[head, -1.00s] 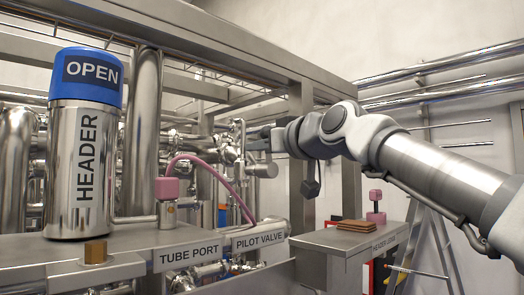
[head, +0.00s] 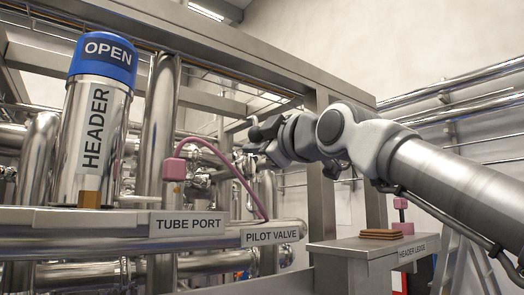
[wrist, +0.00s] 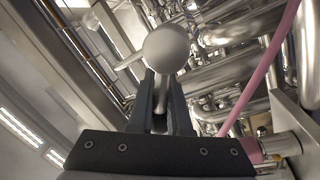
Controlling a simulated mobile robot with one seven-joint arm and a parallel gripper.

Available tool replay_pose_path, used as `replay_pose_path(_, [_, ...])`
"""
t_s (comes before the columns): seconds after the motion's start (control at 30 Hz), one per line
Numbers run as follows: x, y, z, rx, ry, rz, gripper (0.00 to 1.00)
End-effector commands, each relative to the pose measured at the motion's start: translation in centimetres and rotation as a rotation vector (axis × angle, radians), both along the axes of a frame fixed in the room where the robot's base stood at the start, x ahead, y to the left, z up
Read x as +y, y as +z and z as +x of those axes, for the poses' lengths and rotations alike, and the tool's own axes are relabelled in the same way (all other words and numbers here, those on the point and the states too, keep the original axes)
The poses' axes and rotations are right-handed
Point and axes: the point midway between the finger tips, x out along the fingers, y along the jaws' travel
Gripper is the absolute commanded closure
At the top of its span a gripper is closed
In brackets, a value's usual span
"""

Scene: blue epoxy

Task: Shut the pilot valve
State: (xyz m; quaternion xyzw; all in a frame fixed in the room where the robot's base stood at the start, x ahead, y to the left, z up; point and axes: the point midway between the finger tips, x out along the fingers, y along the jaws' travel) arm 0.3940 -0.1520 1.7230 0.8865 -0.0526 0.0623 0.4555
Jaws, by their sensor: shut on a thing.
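The pilot valve label (head: 272,236) is on the front rail, right of the tube port label (head: 187,223). My gripper (head: 252,147) is above and behind these labels, among the pipes. In the wrist view my gripper (wrist: 163,95) is shut on a pale grey round knob (wrist: 167,48) that sits at the fingertips. A short grey arm sticks out to the knob's left. I cannot tell how the knob joins the valve, as the fingers hide its lower part.
The steel header cylinder (head: 93,140) with a blue OPEN cap (head: 103,58) stands at left. A pink hose (head: 235,167) arches from a pink block (head: 174,169) toward the pilot valve label. A header ledge (head: 365,245) holds brown plates (head: 381,234). A steel post (head: 323,190) stands beside my arm.

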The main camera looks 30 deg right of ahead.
Motion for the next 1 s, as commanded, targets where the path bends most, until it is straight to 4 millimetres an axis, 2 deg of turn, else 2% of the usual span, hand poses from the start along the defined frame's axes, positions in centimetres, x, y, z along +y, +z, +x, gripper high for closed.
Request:
replay_pose_path(0.5, [1.3,-1.6,-0.2,-0.046,0.005,-0.442,1.0])
replay_pose_path(0.8, [1.5,-2.4,-0.2,-0.054,0.004,-0.585,1.0])
replay_pose_path(1.0, [1.5,-2.7,-0.1,-0.054,0.004,-0.622,1.0])
